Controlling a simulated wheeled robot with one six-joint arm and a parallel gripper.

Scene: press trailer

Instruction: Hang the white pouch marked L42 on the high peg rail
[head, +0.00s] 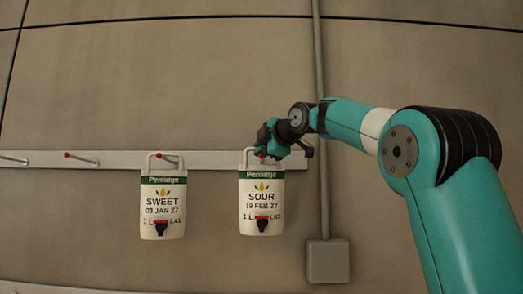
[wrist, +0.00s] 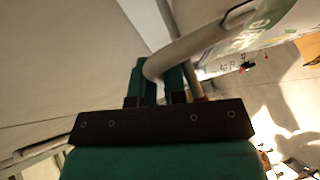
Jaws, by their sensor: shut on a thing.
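The white pouch marked SOUR (head: 261,190), with a green Penlidge band, a dark tap with red and a bottom line that seems to end in L42, is upright in front of the high peg rail (head: 222,160). My gripper (head: 268,143) is at its top, shut on its white loop handle. In the wrist view the handle (wrist: 200,42) passes between the fingers (wrist: 163,82), and the pouch body (wrist: 262,38) is at upper right. A red-tipped peg (head: 262,155) is right at the handle. I cannot tell whether the loop is around that peg.
A similar pouch marked SWEET, L41 (head: 163,205), hangs from the rail just left. Red-tipped bare pegs (head: 82,158) are farther left. A vertical conduit (head: 320,200) runs to a grey box (head: 328,261) on the right. Another rail edge (head: 60,289) shows below.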

